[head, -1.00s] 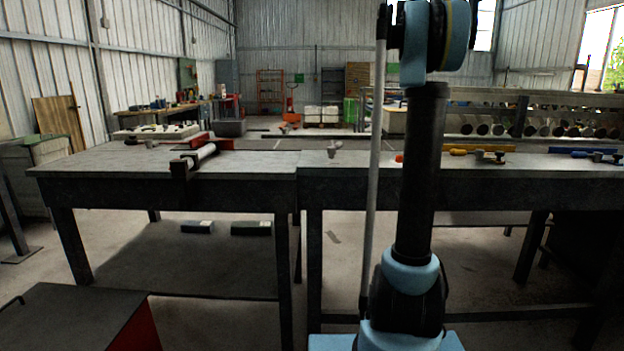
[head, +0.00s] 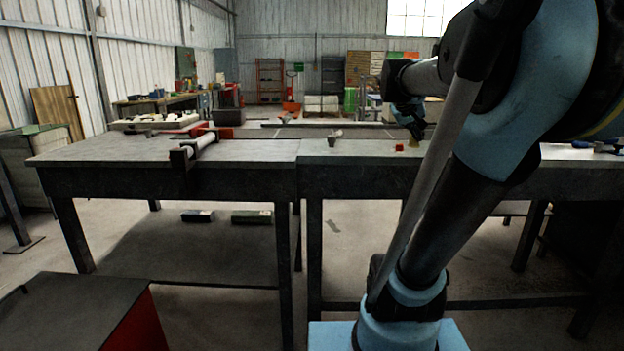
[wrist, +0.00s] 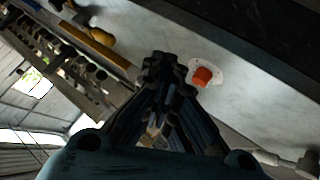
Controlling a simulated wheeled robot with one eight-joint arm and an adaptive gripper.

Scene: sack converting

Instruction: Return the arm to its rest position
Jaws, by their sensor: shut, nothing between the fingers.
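My arm rises from its light blue base in the head view and leans to the right, its upper links large at the right edge. My gripper (wrist: 165,75) shows in the wrist view with its dark fingers together and nothing between them. It is above the grey bench top (wrist: 140,30), apart from an orange-red object on a pale round patch (wrist: 203,76). In the head view the wrist end hangs over the right bench (head: 350,150), and the fingers are small and partly hard to make out there.
A roller with a dark bracket (head: 195,147) sits on the left bench (head: 90,153). A small grey fitting (head: 335,137) and a small red object (head: 399,147) lie on the right bench. A red-sided cabinet (head: 75,310) stands at the lower left. The left bench's middle is largely clear.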

